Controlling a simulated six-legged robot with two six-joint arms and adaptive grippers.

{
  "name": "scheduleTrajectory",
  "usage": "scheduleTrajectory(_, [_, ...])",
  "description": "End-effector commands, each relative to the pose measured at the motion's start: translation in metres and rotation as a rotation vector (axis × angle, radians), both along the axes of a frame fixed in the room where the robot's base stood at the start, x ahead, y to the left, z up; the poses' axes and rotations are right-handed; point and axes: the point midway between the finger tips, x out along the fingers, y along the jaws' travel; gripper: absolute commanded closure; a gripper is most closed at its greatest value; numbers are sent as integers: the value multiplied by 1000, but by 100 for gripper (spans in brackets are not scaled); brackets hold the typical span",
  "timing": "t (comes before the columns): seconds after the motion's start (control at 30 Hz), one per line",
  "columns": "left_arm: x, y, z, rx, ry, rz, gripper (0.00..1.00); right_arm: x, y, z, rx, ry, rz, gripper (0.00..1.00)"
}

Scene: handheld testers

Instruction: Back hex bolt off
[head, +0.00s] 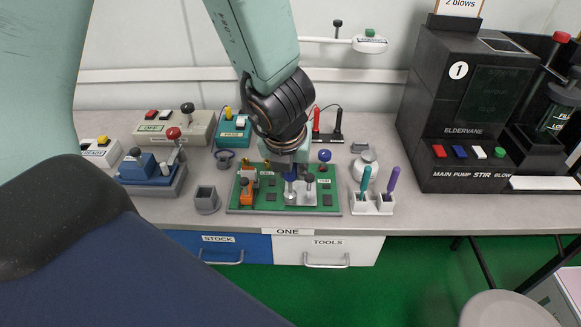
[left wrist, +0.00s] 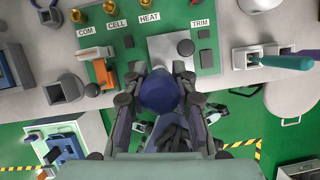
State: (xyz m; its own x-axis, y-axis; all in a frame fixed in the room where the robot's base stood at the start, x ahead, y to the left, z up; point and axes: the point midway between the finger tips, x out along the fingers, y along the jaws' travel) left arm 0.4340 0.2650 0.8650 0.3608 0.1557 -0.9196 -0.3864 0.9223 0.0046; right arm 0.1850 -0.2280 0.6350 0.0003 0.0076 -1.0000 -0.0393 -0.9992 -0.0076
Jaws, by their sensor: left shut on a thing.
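My left gripper (head: 290,180) points down over the green board (head: 262,208). It is shut on a round blue knob (left wrist: 160,92), seen between the fingers in the left wrist view. In the head view a thin upright piece shows below the fingers, by the left part of the silver plate (head: 302,198). A dark-topped post (head: 310,180) stands on the plate's right part. The plate also shows in the left wrist view (left wrist: 172,50). I cannot make out the hex bolt for sure; the gripper hides part of the plate. My right gripper is not in view.
An orange block (head: 247,192) stands on the board's left. A white holder (head: 372,207) with teal and purple handled tools is on the right; a grey open cup (head: 207,200) is on the left. A blue ball (head: 324,155) is behind. A tall black machine (head: 465,110) stands right.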

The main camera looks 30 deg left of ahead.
Motion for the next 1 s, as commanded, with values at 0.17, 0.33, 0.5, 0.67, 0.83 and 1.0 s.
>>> scheduleTrajectory(0.17, [0, 0, 2, -2, 1, 100, 100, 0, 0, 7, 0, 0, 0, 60])
scheduleTrajectory(0.33, [0, 0, 1, -2, 0, 155, 100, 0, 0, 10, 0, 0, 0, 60])
scheduleTrajectory(0.5, [0, 0, 1, -2, -1, 171, 100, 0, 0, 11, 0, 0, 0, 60])
scheduleTrajectory(0.67, [0, 0, 1, -3, -1, 170, 100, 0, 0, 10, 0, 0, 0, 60])
scheduleTrajectory(0.83, [0, 0, 2, -1, 0, 186, 100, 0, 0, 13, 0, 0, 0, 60])
scheduleTrajectory(1.0, [0, 0, 3, -3, -1, 192, 100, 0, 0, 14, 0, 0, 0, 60])
